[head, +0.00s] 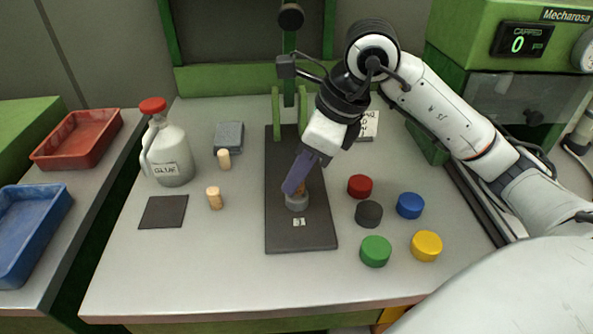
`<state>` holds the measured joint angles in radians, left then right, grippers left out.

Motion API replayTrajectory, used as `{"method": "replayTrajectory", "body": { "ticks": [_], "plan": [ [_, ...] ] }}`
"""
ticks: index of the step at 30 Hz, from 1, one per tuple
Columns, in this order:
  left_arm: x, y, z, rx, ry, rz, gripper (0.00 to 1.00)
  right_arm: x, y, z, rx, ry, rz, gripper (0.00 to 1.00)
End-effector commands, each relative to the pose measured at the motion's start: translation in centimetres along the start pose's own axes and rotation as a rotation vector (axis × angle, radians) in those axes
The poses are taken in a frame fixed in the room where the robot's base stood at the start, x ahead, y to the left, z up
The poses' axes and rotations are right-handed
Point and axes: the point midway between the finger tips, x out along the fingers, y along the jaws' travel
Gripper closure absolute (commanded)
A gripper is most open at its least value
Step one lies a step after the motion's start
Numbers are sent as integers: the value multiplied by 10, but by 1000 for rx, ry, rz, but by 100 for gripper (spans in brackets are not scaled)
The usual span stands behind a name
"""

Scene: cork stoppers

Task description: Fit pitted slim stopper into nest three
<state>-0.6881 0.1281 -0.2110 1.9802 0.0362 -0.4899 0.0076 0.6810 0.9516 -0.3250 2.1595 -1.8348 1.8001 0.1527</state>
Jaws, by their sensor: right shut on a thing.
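A dark board (285,238) lies in the middle of the table with a grey round nest (297,203) on it. A small white label (299,222) sits in front of the nest; I cannot read it surely. My right gripper (296,190) reaches down, tilted, at the nest. It is shut on a brown cork stopper (304,188), mostly hidden by the purple fingers. The stopper is at the nest's top; I cannot tell if it is inside. Two pale corks, one farther (223,159) and one nearer (214,198), stand left of the board. My left gripper is out of view.
A glue jug (171,155), a dark square mat (163,212) and a grey block (229,135) are at left. Several coloured caps, including a green one (375,251), lie right of the board. Red (77,138) and blue (30,231) trays are far left. The front table strip is clear.

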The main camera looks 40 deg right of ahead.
Motion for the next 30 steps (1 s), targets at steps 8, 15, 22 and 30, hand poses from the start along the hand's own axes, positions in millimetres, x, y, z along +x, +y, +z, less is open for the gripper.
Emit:
{"method": "replayTrajectory", "body": {
  "ticks": [8, 15, 22, 30],
  "plan": [
    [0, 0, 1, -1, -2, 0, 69, 0, 0, 0, 0, 0, 0, 100],
    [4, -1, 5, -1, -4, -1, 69, 1, 0, 0, 1, -9, -1, 100],
    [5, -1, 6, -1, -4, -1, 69, 0, 0, 0, 1, -13, 0, 100],
    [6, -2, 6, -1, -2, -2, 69, 0, 0, 1, 1, -12, 0, 100]
  ]
}}
